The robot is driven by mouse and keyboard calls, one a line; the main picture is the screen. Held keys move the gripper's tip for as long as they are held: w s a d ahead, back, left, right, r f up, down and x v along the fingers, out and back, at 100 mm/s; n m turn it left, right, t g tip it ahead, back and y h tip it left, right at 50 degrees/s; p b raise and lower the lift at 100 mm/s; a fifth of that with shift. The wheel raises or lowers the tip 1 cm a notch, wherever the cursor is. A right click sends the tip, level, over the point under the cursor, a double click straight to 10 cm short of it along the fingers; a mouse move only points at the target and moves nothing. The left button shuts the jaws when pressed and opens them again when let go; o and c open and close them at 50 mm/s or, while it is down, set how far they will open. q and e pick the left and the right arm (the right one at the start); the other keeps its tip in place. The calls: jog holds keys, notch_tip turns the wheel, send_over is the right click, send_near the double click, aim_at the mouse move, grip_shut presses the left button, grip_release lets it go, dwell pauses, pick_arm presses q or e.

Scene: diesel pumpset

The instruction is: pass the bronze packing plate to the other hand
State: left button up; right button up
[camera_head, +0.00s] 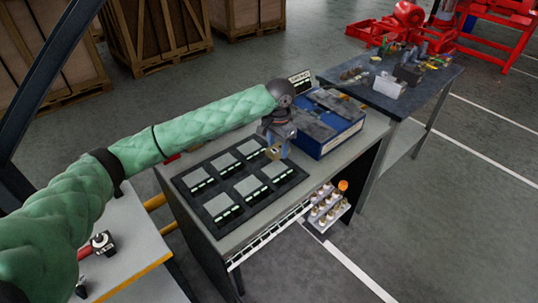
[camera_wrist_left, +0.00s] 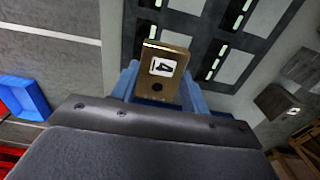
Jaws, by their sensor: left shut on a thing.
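The bronze packing plate (camera_wrist_left: 163,70) is held between the blue fingers of my left gripper (camera_wrist_left: 160,88) in the left wrist view. It is a brownish rectangular plate with a white label and a dark round hole. In the head view my left gripper (camera_head: 277,148) is above the right end of a black tray, and a small part of the plate (camera_head: 274,154) shows under it. The gripper is shut on the plate. My right gripper is in neither view.
The black tray (camera_head: 180,182) with several grey-topped blocks lies on a grey workbench (camera_head: 236,238). A blue box (camera_head: 327,142) stands just right of the gripper. A second table (camera_head: 387,102) holding several parts is farther back. Open floor lies at the right.

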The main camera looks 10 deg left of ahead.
pick_arm(q)
jog(key=shift+w+d+r, duration=0.2)
jog(key=shift+d+r, duration=0.05)
jog(key=shift+r, duration=0.05)
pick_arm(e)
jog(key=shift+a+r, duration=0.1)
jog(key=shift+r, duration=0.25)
pick_arm(q)
jog(key=shift+n, duration=0.3)
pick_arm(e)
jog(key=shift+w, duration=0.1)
